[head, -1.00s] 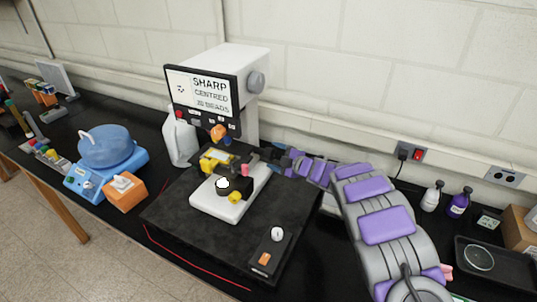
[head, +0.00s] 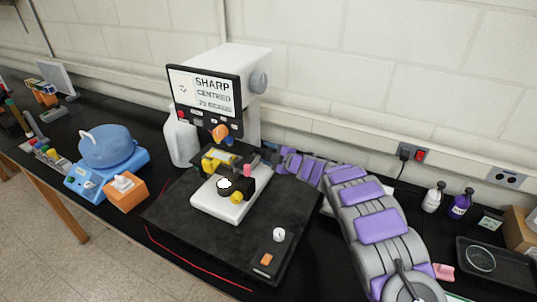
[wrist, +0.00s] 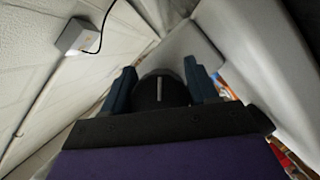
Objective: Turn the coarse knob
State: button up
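The microscope (head: 250,105) stands on a black base in the head view, with a white front screen reading SHARP, CENTRED and a line about beads. In the wrist view, a dark round knob (wrist: 162,92) with a pale line on it sits between the two blue fingers of my gripper (wrist: 162,85); I take it for the coarse knob. The fingers lie along both its sides with no clear gap. In the head view, my gripper (head: 268,156) reaches the microscope's right side, low by the stage, and the knob there is hidden.
A blue round-topped device (head: 105,150) and an orange box (head: 125,191) stand to the left. A white jug (head: 182,140) is close behind the microscope's left side. Bottles (head: 433,197) and a black tray (head: 496,262) are at the right. A wall rail runs behind.

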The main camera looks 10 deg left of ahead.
jog(key=shift+a, duration=0.1)
jog(key=c, duration=0.6)
jog(key=shift+o, duration=0.2)
jog(key=b, duration=0.3)
jog(key=shift+f+n, duration=0.3)
jog(key=shift+n, duration=0.1)
jog(key=n+b, duration=0.1)
jog(key=b, duration=0.1)
jog(key=shift+t+b, duration=0.4)
jog(key=shift+r, duration=0.15)
jog(key=o, duration=1)
jog(key=shift+r, duration=0.15)
jog(key=shift+c, duration=0.2)
